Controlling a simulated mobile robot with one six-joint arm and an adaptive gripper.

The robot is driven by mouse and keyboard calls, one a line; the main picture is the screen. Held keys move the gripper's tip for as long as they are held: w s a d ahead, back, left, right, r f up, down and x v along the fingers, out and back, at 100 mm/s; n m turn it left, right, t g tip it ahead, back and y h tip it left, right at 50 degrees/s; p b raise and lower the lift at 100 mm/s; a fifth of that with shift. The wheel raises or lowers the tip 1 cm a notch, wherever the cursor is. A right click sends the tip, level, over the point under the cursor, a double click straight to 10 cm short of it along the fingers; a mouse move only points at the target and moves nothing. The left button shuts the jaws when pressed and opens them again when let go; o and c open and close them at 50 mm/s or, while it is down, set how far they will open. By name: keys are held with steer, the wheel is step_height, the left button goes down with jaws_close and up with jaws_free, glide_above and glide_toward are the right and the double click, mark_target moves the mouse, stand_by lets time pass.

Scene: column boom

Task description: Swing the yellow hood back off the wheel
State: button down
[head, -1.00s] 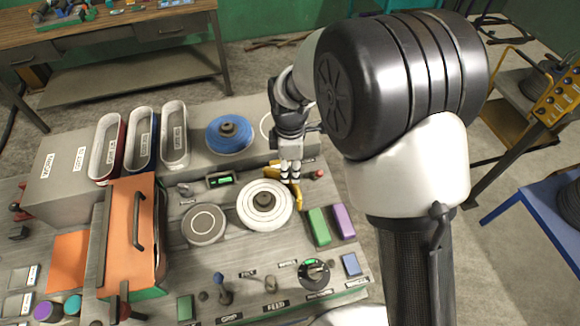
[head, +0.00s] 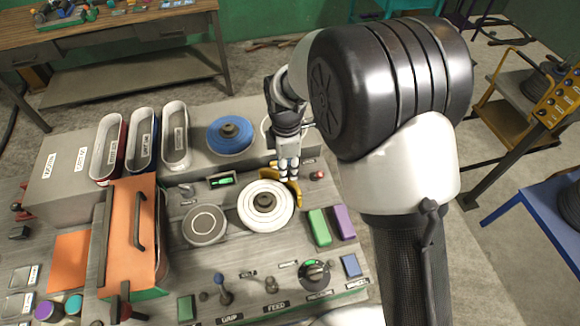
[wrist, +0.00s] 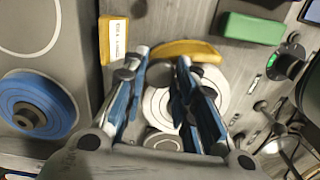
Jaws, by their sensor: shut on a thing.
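The white ringed wheel (head: 256,214) with a dark hub lies flat on the workbench in the head view. It also shows in the wrist view (wrist: 214,82), partly hidden behind my fingers. The yellow hood (head: 295,193) curves along the wheel's upper right edge. In the wrist view the hood (wrist: 186,48) is a yellow arc beyond the wheel. My gripper (head: 287,177) reaches down from above at the hood, shut on it. In the wrist view its blue-padded fingers (wrist: 163,62) stand some way apart, and the exact contact is hard to see.
A blue wheel (head: 229,134) lies behind on the grey block. A grey disc (head: 205,224) is left of the white wheel. Green (head: 319,228) and purple (head: 343,221) blocks stand to the right. An orange cover (head: 131,225) is at left, with levers and a knob (head: 314,272) in front.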

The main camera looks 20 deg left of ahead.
steer(key=a+n, duration=0.2)
steer(key=n, duration=0.1)
steer(key=a+n, duration=0.1)
steer(key=shift+w+a, duration=0.3)
steer(key=shift+w, duration=0.05)
steer(key=a+n, duration=0.2)
steer(key=shift+s+n+p, duration=0.1)
steer(key=shift+n+p, duration=0.25)
steer(key=shift+n, duration=0.05)
steer(key=shift+s+a+n, duration=0.2)
steer(key=shift+a+n, duration=0.3)
steer(key=shift+n, duration=0.15)
steer(key=shift+s+a+n, duration=0.15)
steer(key=shift+a+n, duration=0.35)
steer(key=shift+n, duration=0.15)
steer(key=c, duration=1.2)
jaws_free()
steer(key=shift+c, duration=0.2)
